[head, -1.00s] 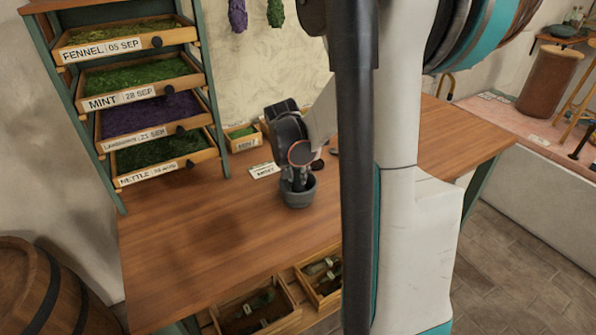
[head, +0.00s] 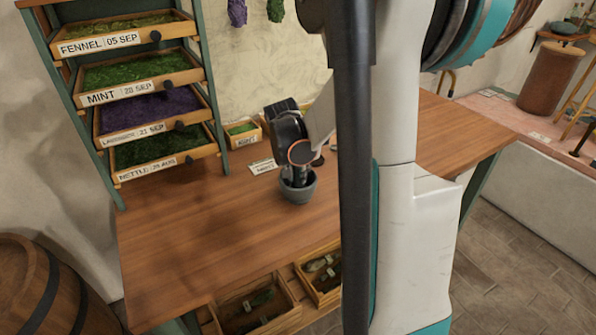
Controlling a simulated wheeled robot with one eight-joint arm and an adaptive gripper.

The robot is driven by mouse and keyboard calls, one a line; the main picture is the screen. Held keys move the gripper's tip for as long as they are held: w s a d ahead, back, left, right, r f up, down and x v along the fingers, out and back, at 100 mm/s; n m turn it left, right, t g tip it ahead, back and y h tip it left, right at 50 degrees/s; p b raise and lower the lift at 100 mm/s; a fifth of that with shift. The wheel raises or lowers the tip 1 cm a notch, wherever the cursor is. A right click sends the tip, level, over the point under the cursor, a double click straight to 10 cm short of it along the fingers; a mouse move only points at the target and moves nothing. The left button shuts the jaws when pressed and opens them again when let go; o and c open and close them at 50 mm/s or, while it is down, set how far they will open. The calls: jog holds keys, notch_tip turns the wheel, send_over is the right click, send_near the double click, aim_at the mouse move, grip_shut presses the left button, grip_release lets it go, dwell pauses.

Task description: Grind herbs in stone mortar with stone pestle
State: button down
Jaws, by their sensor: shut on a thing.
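The grey stone mortar (head: 299,192) stands upright on the wooden table, near the middle of the head view. My gripper (head: 298,176) points down right above it, with its fingertips at the mortar's mouth. It is shut on the stone pestle, which is mostly hidden by the fingers and the mortar's rim. The herbs inside the mortar cannot be made out from here.
A rack of labelled herb drawers (head: 148,94) stands at the table's back left. A small box of green herbs (head: 243,133) and a label card (head: 263,167) lie behind the mortar. The table's left front (head: 190,250) is clear. A barrel (head: 35,290) stands left.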

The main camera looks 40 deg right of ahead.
jog(key=c, duration=1.2)
grip_release()
jog(key=shift+c, duration=0.2)
jog(key=v, duration=1.2)
